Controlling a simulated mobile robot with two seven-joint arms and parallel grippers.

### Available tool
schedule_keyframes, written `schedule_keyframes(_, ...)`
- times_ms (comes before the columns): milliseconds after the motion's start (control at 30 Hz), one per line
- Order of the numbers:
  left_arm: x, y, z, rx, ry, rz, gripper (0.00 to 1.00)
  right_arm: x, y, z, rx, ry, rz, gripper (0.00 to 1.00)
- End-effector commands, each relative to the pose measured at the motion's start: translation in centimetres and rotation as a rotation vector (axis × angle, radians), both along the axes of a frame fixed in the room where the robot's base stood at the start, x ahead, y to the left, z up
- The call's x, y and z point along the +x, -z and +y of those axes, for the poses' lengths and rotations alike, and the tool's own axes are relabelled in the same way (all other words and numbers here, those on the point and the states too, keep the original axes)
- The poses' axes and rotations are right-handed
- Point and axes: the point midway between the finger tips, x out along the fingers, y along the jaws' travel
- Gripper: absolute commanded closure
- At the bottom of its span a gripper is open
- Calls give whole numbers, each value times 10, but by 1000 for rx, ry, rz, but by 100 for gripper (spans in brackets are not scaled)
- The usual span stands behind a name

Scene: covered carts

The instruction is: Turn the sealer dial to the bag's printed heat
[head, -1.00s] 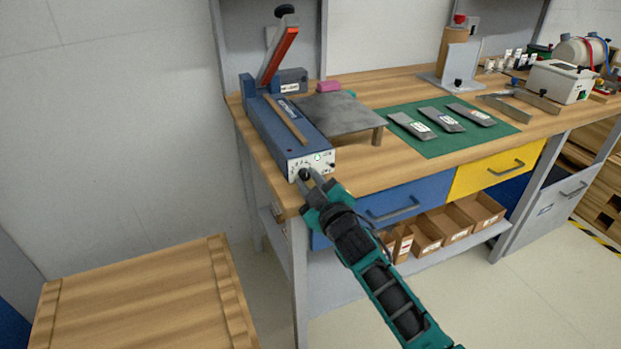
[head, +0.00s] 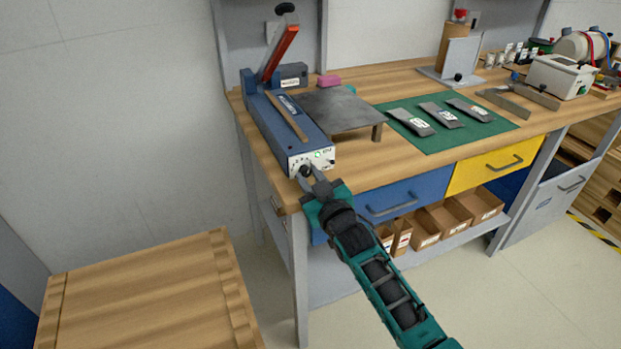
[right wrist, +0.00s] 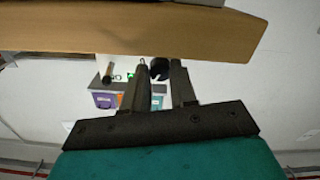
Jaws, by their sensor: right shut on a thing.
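The blue heat sealer (head: 283,128) stands at the left end of the bench with its arm raised. Its white front panel (head: 324,163) carries a dark dial (head: 305,171) and a small green light. My right gripper (head: 311,175) reaches the panel from the front and is shut on the dial. In the right wrist view the dark dial (right wrist: 159,68) sits between the finger ends (right wrist: 160,80). The dial's setting is too small to read. Three grey bags (head: 412,123) with white labels lie on a green mat (head: 440,142); their print is unreadable. My left gripper is out of view.
A grey metal platform (head: 343,110) stands right of the sealer. A pink block (head: 329,80) lies behind it. Blue and yellow drawers (head: 497,165) and open cardboard boxes (head: 449,222) are below the bench top. A wooden crate (head: 140,295) stands on the floor at front left.

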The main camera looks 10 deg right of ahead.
Motion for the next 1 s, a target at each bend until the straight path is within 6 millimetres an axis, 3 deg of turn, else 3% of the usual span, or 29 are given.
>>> schedule_keyframes(200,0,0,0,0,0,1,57,0,1,0,-1,1,2,100)
schedule_keyframes(233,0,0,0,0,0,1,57,0,1,0,-1,1,2,72)
schedule_keyframes(333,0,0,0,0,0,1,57,0,1,0,-1,1,2,63)
schedule_keyframes(667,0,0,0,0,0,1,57,-4,1,-1,-1,0,1,63)
schedule_keyframes(867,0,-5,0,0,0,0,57,-30,0,-6,-2,0,2,63)
schedule_keyframes(1000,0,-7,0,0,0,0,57,-58,1,-11,-2,0,3,63)
